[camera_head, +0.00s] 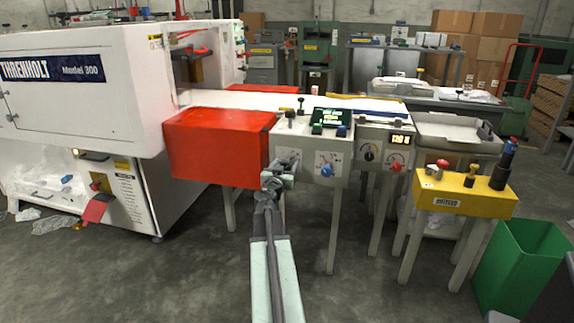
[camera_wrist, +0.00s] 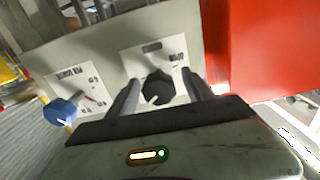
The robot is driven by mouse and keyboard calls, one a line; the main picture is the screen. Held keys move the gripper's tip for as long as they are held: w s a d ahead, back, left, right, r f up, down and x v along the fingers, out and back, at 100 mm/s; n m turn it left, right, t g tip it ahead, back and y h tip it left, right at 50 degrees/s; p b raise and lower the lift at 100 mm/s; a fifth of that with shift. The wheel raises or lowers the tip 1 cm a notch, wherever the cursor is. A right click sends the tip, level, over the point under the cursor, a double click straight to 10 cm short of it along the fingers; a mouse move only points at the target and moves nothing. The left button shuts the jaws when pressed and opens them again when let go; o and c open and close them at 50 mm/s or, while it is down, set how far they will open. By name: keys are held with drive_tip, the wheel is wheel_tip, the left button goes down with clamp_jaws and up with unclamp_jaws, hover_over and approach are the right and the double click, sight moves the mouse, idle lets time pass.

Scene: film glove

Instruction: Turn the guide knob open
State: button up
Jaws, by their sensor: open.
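A black knob (camera_wrist: 157,88) is on a white label plate (camera_wrist: 150,58) on the grey panel in the wrist view. My gripper (camera_wrist: 161,78) is open, with one finger on each side of this knob; the fingers do not appear shut on it. I cannot tell whether they touch it. The print on the plate is too small to read surely. A blue knob (camera_wrist: 60,111) on a second plate is to the left in the wrist view, and this blue knob (camera_head: 326,169) is right of my gripper (camera_head: 278,170) in the head view, where my gripper hides the black knob.
A red cover (camera_head: 215,148) stands close left of my gripper, beside the white machine (camera_head: 80,80). Right are a console with a red knob (camera_head: 395,167), a yellow button stand (camera_head: 464,200) and a green bin (camera_head: 520,262). The floor in front is clear.

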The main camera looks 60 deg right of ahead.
drive_tip(key=shift+x, duration=0.8)
clamp_jaws()
drive_tip(key=shift+w, duration=0.1)
drive_tip(key=shift+a, duration=0.1)
